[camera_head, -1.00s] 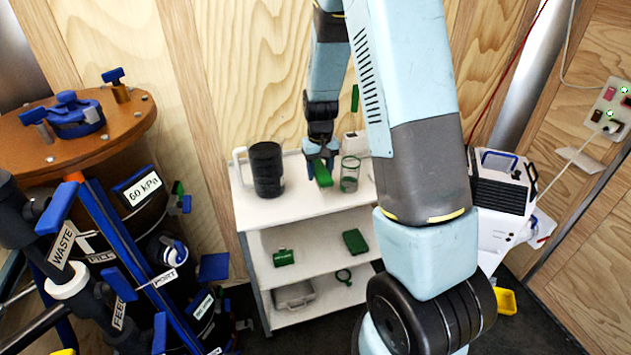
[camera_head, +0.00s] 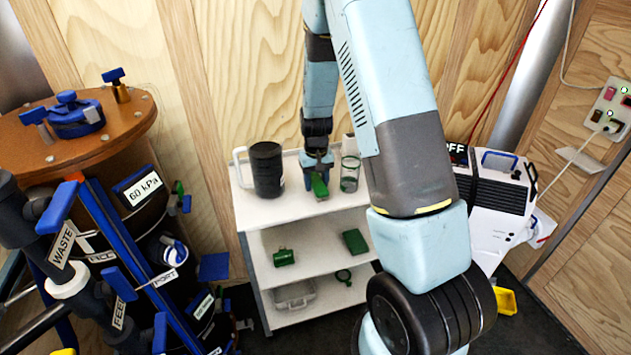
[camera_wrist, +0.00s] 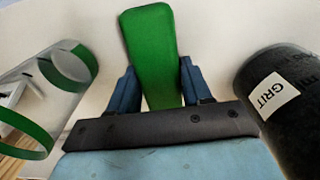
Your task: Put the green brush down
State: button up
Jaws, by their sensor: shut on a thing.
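The green brush (camera_head: 319,187) is at the top shelf of the white cart (camera_head: 290,208). My gripper (camera_head: 318,172) is shut on it, with the arm reaching down from above. In the wrist view the green brush (camera_wrist: 150,50) stands out between the two blue fingers of my gripper (camera_wrist: 155,88), with the pale shelf top behind it. I cannot tell whether the brush touches the shelf. The part of it behind the gripper's dark bar is hidden.
A dark canister (camera_head: 267,170) labelled GRIT in the wrist view stands left of the brush. A clear cylinder with green bands (camera_head: 350,174) stands close on its right. Green items (camera_head: 355,241) lie on the lower shelf. The front of the top shelf is clear.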

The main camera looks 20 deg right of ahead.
jog(key=o, duration=0.9)
notch_tip(320, 180, up, 13)
notch_tip(320, 180, up, 9)
jog(key=t, duration=0.2)
send_over(316, 180)
jog(key=s, duration=0.6)
jog(key=s+r+t, duration=0.1)
jog(key=s+r, duration=0.3)
jog(key=s, duration=0.3)
jog(key=s+r+t, duration=0.1)
jog(key=s+r, duration=0.4)
jog(key=s, duration=0.3)
jog(key=s+r+t, duration=0.1)
jog(key=s+r, duration=0.3)
jog(key=s, duration=0.4)
jog(key=shift+a+r+t, duration=0.1)
jog(key=shift+r+t, duration=0.2)
jog(key=shift+r, duration=0.1)
